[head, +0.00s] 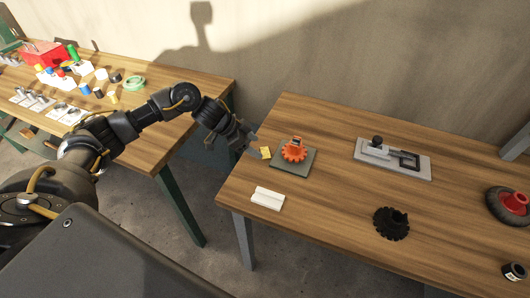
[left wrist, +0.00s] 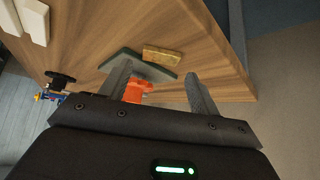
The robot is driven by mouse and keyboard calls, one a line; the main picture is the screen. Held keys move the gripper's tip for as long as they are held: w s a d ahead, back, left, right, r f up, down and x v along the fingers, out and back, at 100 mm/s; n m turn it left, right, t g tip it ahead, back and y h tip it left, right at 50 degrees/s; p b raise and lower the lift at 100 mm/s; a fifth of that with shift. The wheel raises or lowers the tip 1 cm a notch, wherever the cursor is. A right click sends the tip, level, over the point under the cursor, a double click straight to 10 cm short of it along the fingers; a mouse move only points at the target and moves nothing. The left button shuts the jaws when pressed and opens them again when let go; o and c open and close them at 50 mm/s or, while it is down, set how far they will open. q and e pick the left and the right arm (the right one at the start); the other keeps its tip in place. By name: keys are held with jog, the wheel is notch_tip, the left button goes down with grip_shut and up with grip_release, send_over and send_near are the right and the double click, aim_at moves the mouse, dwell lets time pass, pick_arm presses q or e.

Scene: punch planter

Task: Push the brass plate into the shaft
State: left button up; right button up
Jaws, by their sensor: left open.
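The brass plate (head: 265,153) is a small yellow block at the left edge of a dark grey-green base plate (head: 305,165). It also shows in the left wrist view (left wrist: 162,55), in front of the fingers. An orange toothed part (head: 294,152) stands on the base plate; part of it shows behind a finger in the left wrist view (left wrist: 138,90). I cannot clearly make out the shaft. My left gripper (head: 252,138) is open and empty, just left of the brass plate; its fingers (left wrist: 158,72) point toward it. My right gripper is not in view.
A white block (head: 267,198) lies at the table's front left. A grey fixture with a black handle (head: 392,160), a black toothed wheel (head: 391,223) and a red-hubbed wheel (head: 510,205) lie to the right. A second table (head: 150,75) stands left, across a gap.

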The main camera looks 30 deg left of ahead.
aim_at(265, 152)
pick_arm(q)
jog(key=x, duration=0.3)
jog(key=shift+w+d+f, duration=0.15)
jog(key=shift+w+f, duration=0.1)
jog(key=c, duration=0.9)
jog(key=shift+r, duration=0.1)
